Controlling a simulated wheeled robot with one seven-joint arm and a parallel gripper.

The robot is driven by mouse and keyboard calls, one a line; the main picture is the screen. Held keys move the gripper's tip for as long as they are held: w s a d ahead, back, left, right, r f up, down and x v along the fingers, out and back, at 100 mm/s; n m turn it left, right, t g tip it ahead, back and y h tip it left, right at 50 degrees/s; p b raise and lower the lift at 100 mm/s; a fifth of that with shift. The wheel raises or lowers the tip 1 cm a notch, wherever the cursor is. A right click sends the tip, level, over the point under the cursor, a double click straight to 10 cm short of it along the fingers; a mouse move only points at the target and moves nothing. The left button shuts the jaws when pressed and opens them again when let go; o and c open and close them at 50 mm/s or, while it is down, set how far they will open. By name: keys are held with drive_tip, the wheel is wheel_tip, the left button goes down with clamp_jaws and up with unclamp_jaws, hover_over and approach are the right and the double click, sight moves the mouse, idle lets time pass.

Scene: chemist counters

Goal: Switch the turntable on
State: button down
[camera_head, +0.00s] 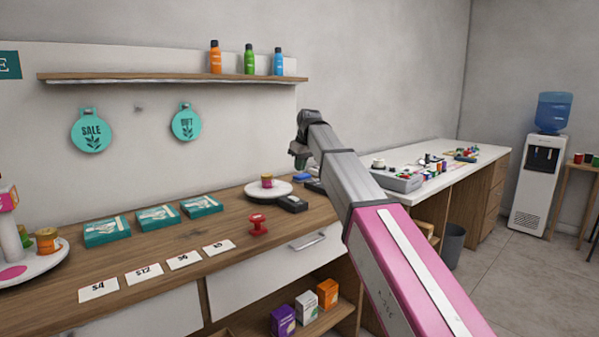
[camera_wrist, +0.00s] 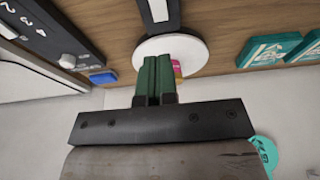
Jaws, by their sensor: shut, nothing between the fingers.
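The turntable (camera_head: 254,191) is a low white disc on the wooden counter, with a small pink-and-gold jar (camera_head: 266,181) on it. A dark box (camera_head: 292,204) sits at its front right edge. In the wrist view the turntable (camera_wrist: 197,52) lies beyond my fingers, the dark box with a pale strip (camera_wrist: 159,12) adjoins its far edge, and the jar (camera_wrist: 177,68) is partly hidden behind the fingers. My gripper (camera_head: 298,162) is above and right of the disc in the head view. Its green fingers (camera_wrist: 157,78) are shut together and empty; whether they touch anything is unclear.
A dark device with a knob (camera_wrist: 67,60) and a blue item (camera_wrist: 103,77) stand beside the turntable. A red stamp-like object (camera_head: 257,225) and teal boxes (camera_head: 156,218) are on the counter. A shelf (camera_head: 170,76) with bottles hangs above. A white counter (camera_head: 455,158) stands right.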

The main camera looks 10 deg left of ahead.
sight(295, 199)
drive_tip(key=x, duration=1)
drive_tip(key=shift+s+d+f, duration=0.2)
drive_tip(key=shift+s+d, duration=0.05)
drive_tip(key=shift+f, duration=0.8)
drive_tip(key=shift+f, duration=0.25)
drive_tip(key=shift+r, duration=0.1)
drive_tip(key=shift+w+a+r, duration=0.35)
drive_tip(key=shift+w+a, duration=0.1)
drive_tip(key=shift+a, duration=0.05)
